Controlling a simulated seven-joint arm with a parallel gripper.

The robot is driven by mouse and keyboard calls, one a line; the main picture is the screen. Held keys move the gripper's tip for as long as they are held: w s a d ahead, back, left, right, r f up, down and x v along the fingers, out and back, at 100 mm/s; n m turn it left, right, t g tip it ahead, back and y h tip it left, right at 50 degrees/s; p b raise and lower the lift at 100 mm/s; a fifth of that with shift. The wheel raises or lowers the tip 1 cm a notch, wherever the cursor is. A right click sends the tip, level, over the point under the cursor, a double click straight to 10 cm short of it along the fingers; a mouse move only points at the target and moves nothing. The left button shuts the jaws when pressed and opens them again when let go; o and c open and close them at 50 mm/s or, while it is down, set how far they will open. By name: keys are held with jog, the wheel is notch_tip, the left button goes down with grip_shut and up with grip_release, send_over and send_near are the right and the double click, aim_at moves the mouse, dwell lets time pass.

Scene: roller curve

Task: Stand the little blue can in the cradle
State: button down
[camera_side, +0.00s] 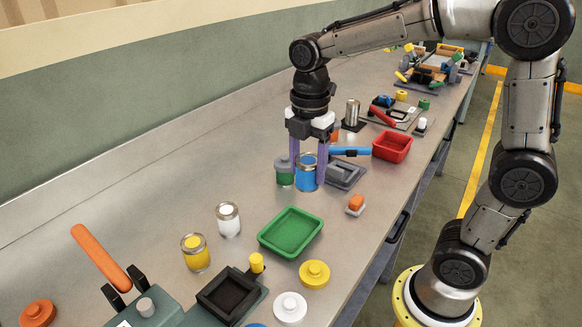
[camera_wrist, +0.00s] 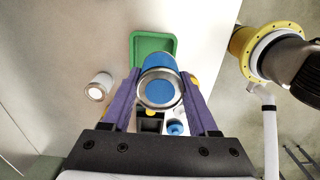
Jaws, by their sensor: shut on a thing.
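The blue can (camera_side: 307,174) is upright between the purple fingers of my gripper (camera_side: 308,178). My gripper is shut on it, and the wrist view shows its metal rim and blue top (camera_wrist: 160,88) between the fingertips. I cannot tell whether its base touches the bench. A dark square-recessed holder (camera_side: 224,296) lies at the front of the bench, also partly visible in the wrist view (camera_wrist: 151,124). A low grey recessed block (camera_side: 344,174) lies just right of the can. I cannot tell which of these is the cradle. Both look empty.
A green can (camera_side: 284,174) stands close left of the blue can. A green tray (camera_side: 291,232), white can (camera_side: 228,220) and yellow can (camera_side: 195,252) stand nearer the camera. A red tray (camera_side: 392,146) and blue-handled tool (camera_side: 350,151) lie behind right.

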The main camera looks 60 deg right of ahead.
jog(key=shift+s+r, duration=0.1)
jog(key=shift+s, duration=0.1)
jog(key=shift+w+r+m, duration=0.25)
jog(key=shift+w+m, duration=0.05)
jog(key=w+a+f+n, duration=0.15)
jog(key=w+a, duration=0.25)
jog(key=a, duration=0.9)
jog(key=shift+s+a+f+n, duration=0.6)
jog(key=shift+a+f, duration=0.65)
jog(key=shift+a, duration=0.5)
jog(key=shift+s+a+f+n, duration=0.5)
jog(key=shift+a+f, duration=0.75)
jog(key=shift+a, duration=0.5)
jog(key=shift+s+a+f+n, duration=0.6)
jog(key=shift+a+f, duration=0.65)
jog(key=shift+a, duration=0.5)
jog(key=shift+w+f, duration=0.1)
jog(key=shift+f, duration=1)
